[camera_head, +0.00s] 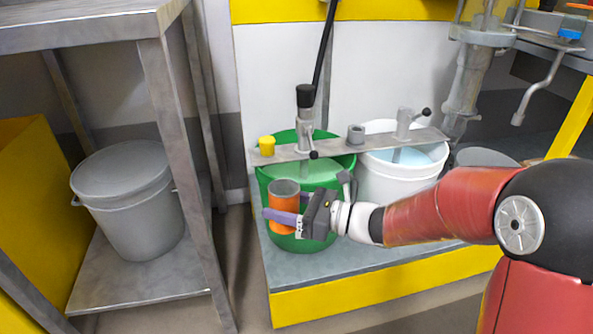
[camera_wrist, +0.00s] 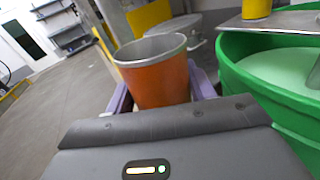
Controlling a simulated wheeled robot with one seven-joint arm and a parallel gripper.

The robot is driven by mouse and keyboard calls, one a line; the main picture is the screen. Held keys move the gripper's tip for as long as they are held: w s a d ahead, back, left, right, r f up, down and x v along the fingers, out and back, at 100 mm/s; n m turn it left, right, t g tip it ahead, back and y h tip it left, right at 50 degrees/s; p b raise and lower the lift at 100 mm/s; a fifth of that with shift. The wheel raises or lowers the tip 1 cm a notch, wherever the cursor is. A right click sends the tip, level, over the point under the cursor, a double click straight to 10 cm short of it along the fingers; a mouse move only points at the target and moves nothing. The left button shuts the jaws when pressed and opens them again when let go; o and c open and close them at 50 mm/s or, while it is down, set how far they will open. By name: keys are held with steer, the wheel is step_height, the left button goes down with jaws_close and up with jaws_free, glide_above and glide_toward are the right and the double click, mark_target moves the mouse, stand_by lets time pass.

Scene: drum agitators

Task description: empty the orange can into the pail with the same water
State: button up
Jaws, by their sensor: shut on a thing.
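The orange can (camera_head: 283,208) is upright in my gripper (camera_head: 285,216), in front of the green pail. My gripper is shut on it, with purple fingers on either side. In the wrist view the can (camera_wrist: 156,80) shows its grey rim and dark inside; its contents cannot be seen. The green pail (camera_head: 275,241) holds pale green liquid and also shows at the right of the wrist view (camera_wrist: 277,105). The white pail (camera_head: 385,184), to its right, holds pale blue liquid. The can is apart from the white pail; whether it touches the green one is unclear.
A metal bar (camera_head: 336,149) with clamps lies across both pails, with a small yellow can (camera_head: 267,146) on its left end and a grey cup (camera_head: 356,134). A lidded grey bin (camera_head: 135,212) stands on a low shelf at left. The yellow-edged platform (camera_head: 370,294) carries the pails.

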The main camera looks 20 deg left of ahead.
mark_target(297, 186)
steer(key=shift+w+a+r+m, duration=0.1)
steer(key=shift+w+r+m, duration=0.25)
steer(key=shift+m, duration=0.4)
steer(key=shift+w+r+m, duration=0.2)
steer(key=shift+w+m, duration=0.25)
steer(key=shift+m, duration=0.3)
steer(key=shift+w+a+r+m+h+p, duration=0.15)
steer(key=shift+w+r+m+p, duration=0.15)
steer(key=shift+r, duration=0.3)
steer(key=shift+w+d+r+m+h+p, duration=0.15)
steer(key=shift+r+m+p, duration=0.15)
steer(key=shift+r, duration=0.25)
steer(key=shift+w+a+r+m+p, duration=0.1)
steer(key=shift+w+r+m+p, duration=0.35)
steer(key=shift+m+p, duration=0.5)
steer(key=shift+w+a+r+m+p, duration=0.1)
steer(key=shift+w+r+m+p, duration=0.4)
steer(key=shift+p, duration=0.7)
steer(key=shift+s+f+m, duration=0.1)
steer(key=shift+f+m, duration=0.1)
steer(key=shift+m, duration=0.15)
steer(key=shift+r+m+g+p, duration=0.35)
steer(key=shift+m+p, duration=0.45)
steer(key=shift+p, duration=0.35)
steer(key=shift+f+m+p, duration=0.3)
steer(key=shift+m, duration=0.5)
steer(key=shift+r+m+g+h+p, duration=0.3)
steer(key=shift+r+m+p, duration=0.15)
steer(key=shift+m+p, duration=0.4)
